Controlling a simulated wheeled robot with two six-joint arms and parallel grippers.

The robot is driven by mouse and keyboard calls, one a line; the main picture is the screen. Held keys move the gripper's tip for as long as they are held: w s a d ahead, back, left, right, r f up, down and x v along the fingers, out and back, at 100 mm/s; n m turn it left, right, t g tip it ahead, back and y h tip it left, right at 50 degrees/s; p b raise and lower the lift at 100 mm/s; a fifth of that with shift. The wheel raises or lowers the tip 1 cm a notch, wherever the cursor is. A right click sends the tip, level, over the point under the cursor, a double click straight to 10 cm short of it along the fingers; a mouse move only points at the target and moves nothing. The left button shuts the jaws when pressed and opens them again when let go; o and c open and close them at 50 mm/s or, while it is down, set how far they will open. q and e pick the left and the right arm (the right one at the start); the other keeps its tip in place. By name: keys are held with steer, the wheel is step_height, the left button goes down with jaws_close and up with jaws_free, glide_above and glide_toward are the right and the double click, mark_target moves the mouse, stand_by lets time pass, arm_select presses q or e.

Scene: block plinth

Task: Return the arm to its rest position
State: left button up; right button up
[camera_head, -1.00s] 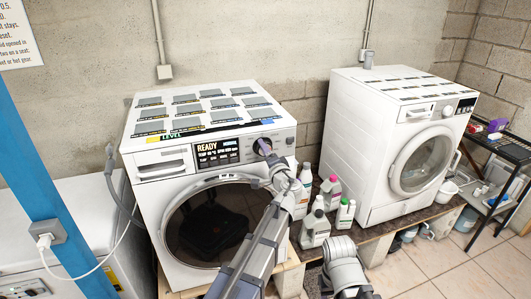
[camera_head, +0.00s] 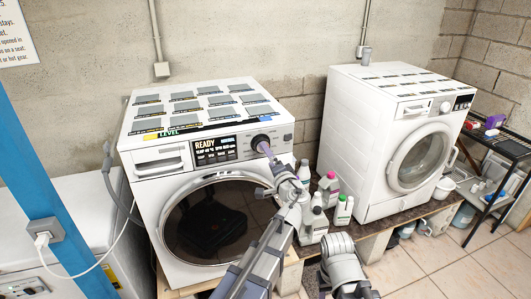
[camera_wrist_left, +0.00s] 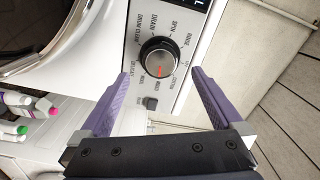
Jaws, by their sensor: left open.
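The left washing machine (camera_head: 175,150) is white, with a lit READY display (camera_head: 213,148) and a round dark dial (camera_head: 260,142) on its front panel. My left gripper (camera_head: 265,150) is just in front of the dial, its purple fingers pointing at the panel. Clear gaps show on both sides, and nothing is held. My right gripper is not in view.
Several bottles (camera_head: 318,210) stand on the plinth (camera_head: 375,235) between the left machine and a second white washer (camera_head: 385,140). A dark rack (camera_head: 500,160) is at the right. A blue post (camera_head: 50,200) stands at the left. Tiled floor (camera_head: 440,265) is open at lower right.

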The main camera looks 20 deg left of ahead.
arm_select(q)
steer(key=shift+v, duration=0.95)
steer(key=s+d+f+n+g+h, duration=0.1)
steer(key=s+f+n+g+h, duration=0.25)
steer(key=s+f+g, duration=0.85)
steer(key=s+d+f+g+h, duration=0.1)
steer(key=s+d+f+h, duration=0.1)
steer(key=s+d+f, duration=0.3)
steer(key=s+d+f+g+h, duration=0.2)
steer(key=s+d+f, duration=0.3)
steer(key=s, duration=0.7)
steer(key=shift+d+h, duration=0.55)
steer(key=shift+h, duration=0.1)
